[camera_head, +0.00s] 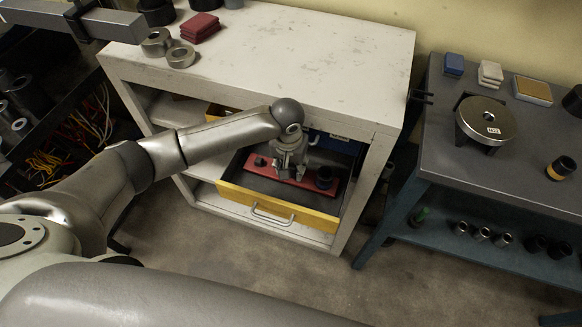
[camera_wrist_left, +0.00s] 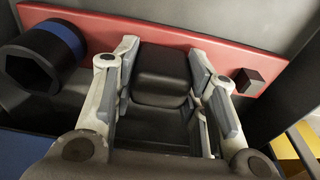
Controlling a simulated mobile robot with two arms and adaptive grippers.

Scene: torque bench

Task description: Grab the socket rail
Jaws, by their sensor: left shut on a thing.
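The socket rail (camera_head: 308,184) is a long red bar inside the open yellow-fronted drawer (camera_head: 262,203). It also crosses the left wrist view (camera_wrist_left: 210,42). A black socket with a blue band (camera_wrist_left: 35,60) sits at one end, and a small dark square peg (camera_wrist_left: 248,82) stands near the other. My left gripper (camera_head: 288,170) reaches down into the drawer. Its fingers are shut on a dark rounded block (camera_wrist_left: 162,75) at the middle of the rail. Where the block meets the rail is partly hidden. My right gripper is not in view.
The white bench (camera_head: 290,50) overhangs the drawer; metal rings (camera_head: 181,56) and red blocks (camera_head: 200,27) lie on its top. A grey table (camera_head: 450,150) on the right holds a round metal disc (camera_head: 487,120). The floor (camera_head: 290,265) before the drawer is clear.

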